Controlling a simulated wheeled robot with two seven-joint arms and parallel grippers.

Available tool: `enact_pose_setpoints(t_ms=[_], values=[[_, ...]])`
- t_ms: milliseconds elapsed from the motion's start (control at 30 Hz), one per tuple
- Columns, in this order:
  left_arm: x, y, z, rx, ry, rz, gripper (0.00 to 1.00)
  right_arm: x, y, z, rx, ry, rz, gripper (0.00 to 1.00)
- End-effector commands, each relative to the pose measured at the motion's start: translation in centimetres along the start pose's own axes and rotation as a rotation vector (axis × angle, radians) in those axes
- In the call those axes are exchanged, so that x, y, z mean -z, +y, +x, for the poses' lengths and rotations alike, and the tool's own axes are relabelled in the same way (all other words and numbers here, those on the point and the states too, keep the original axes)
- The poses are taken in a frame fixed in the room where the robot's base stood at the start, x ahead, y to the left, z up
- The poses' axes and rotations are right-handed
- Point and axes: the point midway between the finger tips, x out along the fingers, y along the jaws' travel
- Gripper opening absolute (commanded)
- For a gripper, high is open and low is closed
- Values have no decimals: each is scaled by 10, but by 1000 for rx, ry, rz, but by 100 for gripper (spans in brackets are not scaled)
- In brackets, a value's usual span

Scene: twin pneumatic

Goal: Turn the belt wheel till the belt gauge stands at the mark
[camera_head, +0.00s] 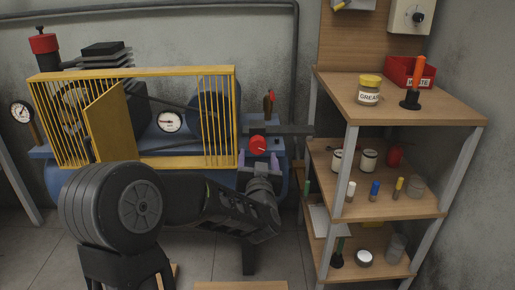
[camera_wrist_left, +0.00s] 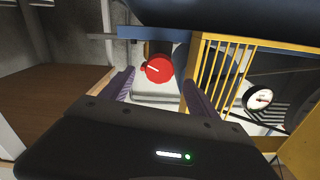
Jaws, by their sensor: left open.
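The belt wheel appears to be the red round knob (camera_head: 258,145) with a white pointer line, at the right end of the blue compressor; it also shows in the left wrist view (camera_wrist_left: 159,68). The belt gauge appears to be the white dial (camera_head: 169,122) behind the yellow guard's opening, seen also in the left wrist view (camera_wrist_left: 260,99). Its needle and mark are too small to read surely. My left gripper (camera_head: 258,163) is open, its purple fingers on either side of the knob's front; in its wrist view (camera_wrist_left: 159,78) they look apart from it. My right gripper is out of view.
A yellow barred guard (camera_head: 218,120) with a swung-open panel (camera_head: 110,122) stands left of the knob. A wooden shelf (camera_head: 440,112) with a grease jar (camera_head: 369,89) and a red bin (camera_head: 408,72) stands close on the right. A second dial (camera_head: 20,112) is far left.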

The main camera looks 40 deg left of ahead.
Motion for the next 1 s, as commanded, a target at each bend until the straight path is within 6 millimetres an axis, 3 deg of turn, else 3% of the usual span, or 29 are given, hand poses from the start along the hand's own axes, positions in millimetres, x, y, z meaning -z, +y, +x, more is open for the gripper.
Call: enact_pose_setpoints(t_ms=[233,600,1000], values=[[-2,0,16,0,0,-1,69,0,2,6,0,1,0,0],[-3,1,70,-1,-1,1,69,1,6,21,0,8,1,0],[-1,1,78,-2,-1,0,68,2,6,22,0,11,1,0]])
